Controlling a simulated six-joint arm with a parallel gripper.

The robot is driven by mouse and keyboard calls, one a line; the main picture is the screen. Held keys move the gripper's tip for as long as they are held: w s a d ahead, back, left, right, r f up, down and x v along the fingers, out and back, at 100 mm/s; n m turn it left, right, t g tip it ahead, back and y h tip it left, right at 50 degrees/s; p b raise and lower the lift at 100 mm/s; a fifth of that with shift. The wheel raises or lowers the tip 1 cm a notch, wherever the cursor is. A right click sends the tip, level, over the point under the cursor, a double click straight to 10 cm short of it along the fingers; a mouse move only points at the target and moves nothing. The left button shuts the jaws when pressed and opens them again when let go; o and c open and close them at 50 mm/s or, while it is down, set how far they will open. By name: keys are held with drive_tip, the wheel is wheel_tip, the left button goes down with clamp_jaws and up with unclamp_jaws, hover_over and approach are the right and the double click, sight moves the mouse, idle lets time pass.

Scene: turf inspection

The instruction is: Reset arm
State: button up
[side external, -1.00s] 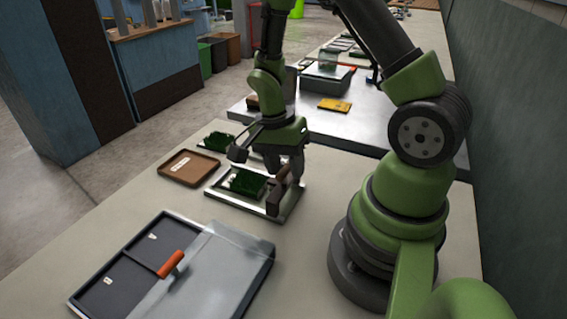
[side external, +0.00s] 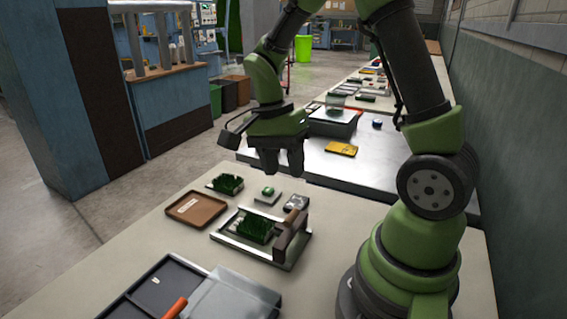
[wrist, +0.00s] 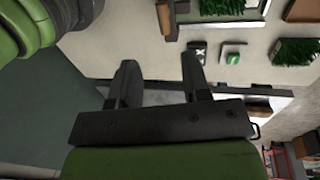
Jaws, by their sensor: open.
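My gripper (side external: 283,168) is raised above the back part of the near table, open and with nothing between its fingers. In the wrist view my gripper's two dark fingers (wrist: 160,80) stand apart over the pale tabletop. A metal tray (side external: 228,238) holds a green turf piece (side external: 256,229) and a brown wooden block with a handle (side external: 289,230). The gripper is above and behind this tray, apart from it. Part of the tray and its turf (wrist: 220,7) show at the top of the wrist view.
A brown tray (side external: 197,209), another turf piece (side external: 227,184), a small white holder with a green top (side external: 267,195) and a small marked tile (side external: 296,202) lie nearby. A dark divided case (side external: 155,288) is in front. A yellow item (side external: 341,149) lies on the farther table.

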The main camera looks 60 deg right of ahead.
drive_tip(key=s+a+r+n+t+y, duration=0.1)
drive_tip(key=s+a+r+n+t, duration=0.3)
drive_tip(key=r+n, duration=0.3)
drive_tip(key=s+a+r+n+t+y, duration=0.1)
drive_tip(key=s+a+r+n+t, duration=0.3)
drive_tip(key=a+r+n+t, duration=0.1)
drive_tip(key=shift+s+a+r+n+t, duration=0.15)
drive_tip(key=shift+s+r+n+t, duration=0.2)
drive_tip(key=shift+r+n, duration=0.6)
drive_tip(key=shift+f, duration=0.1)
idle(0.5)
drive_tip(key=m+g+h, duration=0.2)
drive_tip(key=m+g, duration=0.8)
drive_tip(key=m, duration=0.4)
hover_over(291, 214)
drive_tip(key=w, duration=0.2)
drive_tip(key=w+f+x, duration=0.1)
drive_tip(key=w+x, duration=0.2)
drive_tip(key=x, duration=1.1)
drive_tip(key=shift+t, duration=0.25)
drive_tip(key=f, duration=0.3)
drive_tip(key=s+f, duration=0.1)
drive_tip(key=f, duration=0.5)
drive_tip(key=shift+s, duration=0.25)
